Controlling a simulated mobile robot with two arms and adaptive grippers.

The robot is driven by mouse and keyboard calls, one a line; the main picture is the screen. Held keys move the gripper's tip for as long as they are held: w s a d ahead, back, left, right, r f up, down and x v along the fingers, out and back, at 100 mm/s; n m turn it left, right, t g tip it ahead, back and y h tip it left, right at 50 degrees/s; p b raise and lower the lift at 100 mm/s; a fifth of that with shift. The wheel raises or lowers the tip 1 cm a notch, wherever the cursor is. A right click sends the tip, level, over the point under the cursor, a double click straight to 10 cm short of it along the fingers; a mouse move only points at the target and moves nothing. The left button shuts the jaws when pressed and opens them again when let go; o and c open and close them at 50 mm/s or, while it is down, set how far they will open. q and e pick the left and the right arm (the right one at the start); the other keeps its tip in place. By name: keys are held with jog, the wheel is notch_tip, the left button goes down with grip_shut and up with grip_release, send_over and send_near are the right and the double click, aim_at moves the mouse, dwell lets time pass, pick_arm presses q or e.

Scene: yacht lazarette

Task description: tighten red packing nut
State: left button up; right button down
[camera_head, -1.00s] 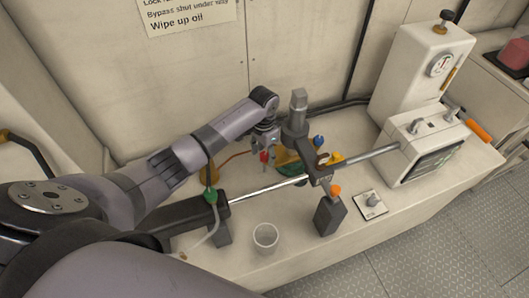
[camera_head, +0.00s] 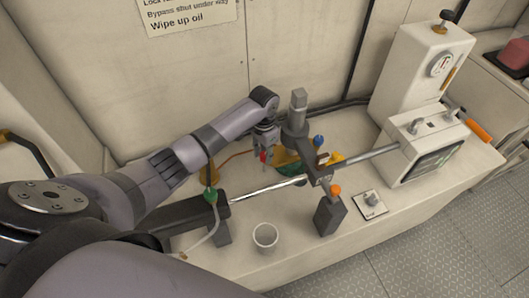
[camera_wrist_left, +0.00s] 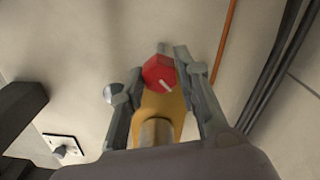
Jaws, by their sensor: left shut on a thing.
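The red packing nut (camera_head: 263,157) shows in the head view just under my left gripper (camera_head: 266,144). In the left wrist view the red nut (camera_wrist_left: 158,72) has a white mark on its face and sits between the two fingers. My left gripper (camera_wrist_left: 162,76) is shut on it. A yellow-orange body (camera_wrist_left: 168,104) with a grey metal cylinder lies between the fingers, nearer the palm. How the nut joins it is hard to tell. My right gripper is not in view.
A silver shaft (camera_head: 268,190) runs across the bench beside the gripper. A grey upright cylinder (camera_head: 298,110) stands close on the right. A white cup (camera_head: 265,236) sits in front. A white box with a dark screen (camera_head: 432,161) is at right.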

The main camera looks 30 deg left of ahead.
pick_arm(q)
jog(key=m+p, duration=0.1)
jog(key=m, duration=0.2)
jog(key=shift+r+m+p, duration=0.1)
jog(key=shift+m+p, duration=0.25)
jog(key=shift+m, duration=0.05)
jog(key=m, duration=0.3)
jog(key=shift+m+p, duration=0.3)
jog(key=shift+m, duration=0.8)
jog(key=o, duration=1.2)
jog(key=shift+c, duration=0.2)
